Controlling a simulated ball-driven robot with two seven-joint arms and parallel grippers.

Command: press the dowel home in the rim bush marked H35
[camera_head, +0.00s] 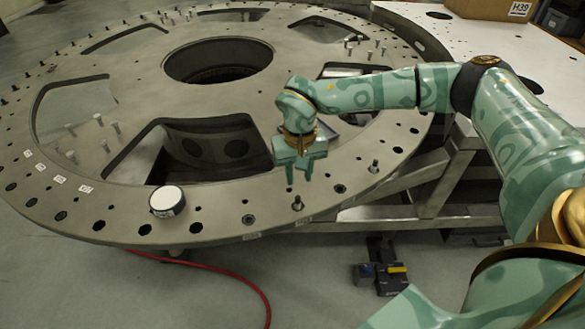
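The turret plate (232,205) is a large grey metal ring with many bush holes around its rim. A dowel (297,203) stands upright in a rim bush near the front edge, with its head above the plate. Another dowel (373,166) stands in the rim farther right. Small pale tags are on the rim's outer edge, too small to read, so I cannot tell which bush is H35. My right gripper (299,182) points down above the nearer dowel, its two fingers apart with nothing between them. My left gripper is not in view.
A round white-topped device (167,201) sits on the rim at the left front. A cardboard box (495,8) marked H39 stands at the back right. Several loose pins stand on the plate. A red hose (225,272) and a dark tool (385,279) lie on the floor.

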